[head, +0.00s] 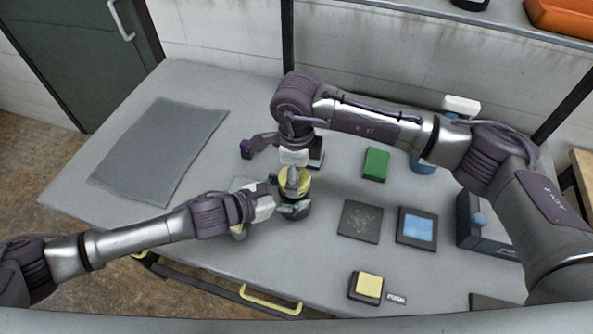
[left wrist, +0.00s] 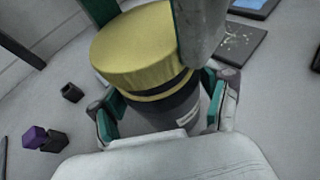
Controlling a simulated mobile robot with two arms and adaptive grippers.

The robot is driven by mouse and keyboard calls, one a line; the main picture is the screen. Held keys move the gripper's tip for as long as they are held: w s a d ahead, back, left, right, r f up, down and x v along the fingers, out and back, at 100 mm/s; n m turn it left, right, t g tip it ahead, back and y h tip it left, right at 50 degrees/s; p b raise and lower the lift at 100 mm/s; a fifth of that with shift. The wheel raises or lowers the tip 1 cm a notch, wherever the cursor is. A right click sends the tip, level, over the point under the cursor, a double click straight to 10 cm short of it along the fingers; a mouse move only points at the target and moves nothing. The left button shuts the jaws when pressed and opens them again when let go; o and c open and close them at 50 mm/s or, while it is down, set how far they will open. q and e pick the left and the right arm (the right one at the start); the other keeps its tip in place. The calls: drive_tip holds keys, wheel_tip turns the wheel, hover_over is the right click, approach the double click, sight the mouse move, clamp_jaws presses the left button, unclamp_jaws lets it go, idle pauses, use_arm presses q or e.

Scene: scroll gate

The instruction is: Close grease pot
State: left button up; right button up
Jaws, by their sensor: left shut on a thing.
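The grease pot is a dark grey jar (left wrist: 168,110) with a yellow lid (left wrist: 140,45) on top. In the head view the lid (head: 296,183) shows near the table's middle. A dark band shows between lid and jar; I cannot tell how tightly the lid sits. My left gripper (head: 288,204) is shut on the jar's body, with its fingers (left wrist: 160,112) on both sides. My right gripper (head: 293,178) is above the pot, pointing down. Its fingers flank the lid in the left wrist view; I cannot tell whether they grip it.
A grey mat (head: 160,150) lies at the left. A green block (head: 376,164), dark speckled square (head: 360,221), blue-topped square (head: 417,227) and yellow button (head: 369,285) are to the right. A purple block (left wrist: 34,137) lies near the pot. The left back is clear.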

drive_tip(key=shift+f, duration=0.3)
